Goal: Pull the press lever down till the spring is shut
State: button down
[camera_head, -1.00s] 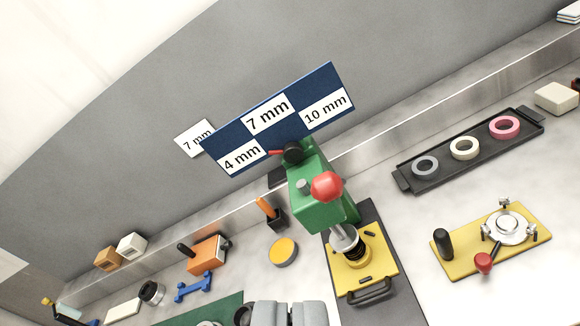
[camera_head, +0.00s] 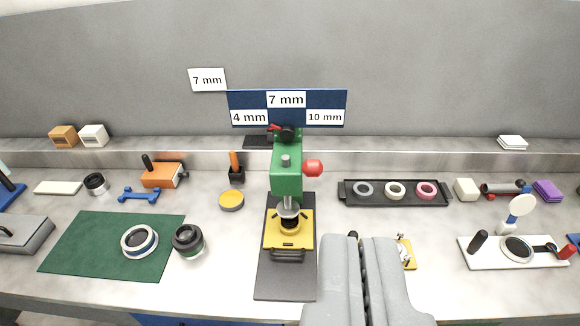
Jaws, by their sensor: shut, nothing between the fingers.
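The green press (camera_head: 287,172) stands mid-bench on a dark base plate (camera_head: 270,285). Its lever ends in a red ball (camera_head: 313,168) at the right side of the press head, up near head height. Below the head, the ram (camera_head: 289,206) comes down over a dark spring (camera_head: 289,226) on a yellow plate with a handle (camera_head: 288,248). Whether the ram touches the spring is too small to tell. My gripper (camera_head: 361,240) is shut and empty at the lower right, in front of the bench. In the picture it lies below and right of the red ball, apart from it.
A blue board with 4, 7 and 10 mm labels (camera_head: 287,100) rises behind the press. A black tray of rings (camera_head: 395,204) lies to the right. My gripper partly hides a yellow fixture (camera_head: 408,256). A green mat (camera_head: 100,245) with lens parts lies left.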

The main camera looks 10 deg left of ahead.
aim_at(312, 168)
jog(key=u, duration=0.4)
jog(key=k, duration=1.35)
jog(key=z, duration=0.25)
jog(key=i, duration=1.05)
